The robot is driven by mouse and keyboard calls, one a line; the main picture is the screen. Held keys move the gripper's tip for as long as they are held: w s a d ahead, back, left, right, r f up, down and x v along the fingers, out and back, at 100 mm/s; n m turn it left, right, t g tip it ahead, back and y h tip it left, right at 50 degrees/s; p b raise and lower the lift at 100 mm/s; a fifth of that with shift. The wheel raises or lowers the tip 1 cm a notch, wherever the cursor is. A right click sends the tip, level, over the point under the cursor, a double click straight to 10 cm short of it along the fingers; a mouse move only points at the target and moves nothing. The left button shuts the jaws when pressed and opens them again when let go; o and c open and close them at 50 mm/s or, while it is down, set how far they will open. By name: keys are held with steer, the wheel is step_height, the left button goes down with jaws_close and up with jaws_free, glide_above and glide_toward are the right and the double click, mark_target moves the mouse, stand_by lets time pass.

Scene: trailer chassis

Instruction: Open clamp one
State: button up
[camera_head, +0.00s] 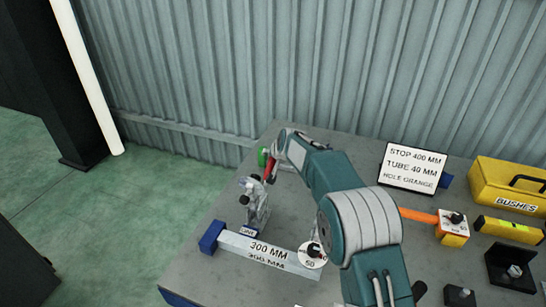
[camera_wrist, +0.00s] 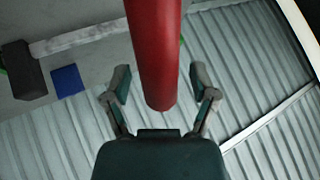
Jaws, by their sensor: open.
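Clamp one (camera_head: 256,203) is a silvery metal clamp on the bench, left of my arm, with a small "ONE" label (camera_head: 248,231) at its foot. A red handle (camera_head: 270,169) stands up above it, close to the end of my arm. In the wrist view a red handle (camera_wrist: 154,50) hangs down from the top edge, its rounded end between my fingers. My gripper (camera_wrist: 159,84) is open, with one finger on each side of the handle and visible gaps between. The clamp's body is not clear in the wrist view.
A bar marked 300 MM (camera_head: 267,251) with a blue end (camera_head: 211,237) lies in front of the clamp. A green part (camera_head: 262,157) is behind the handle. A sign (camera_head: 412,167), an orange-handled tool (camera_head: 418,215) and a yellow BUSHES box (camera_head: 510,185) stand right. A corrugated wall is behind.

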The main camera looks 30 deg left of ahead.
steer(key=v, duration=1.1)
steer(key=shift+s+d+r, duration=0.2)
steer(key=shift+d+r, duration=0.05)
steer(key=shift+d, duration=0.05)
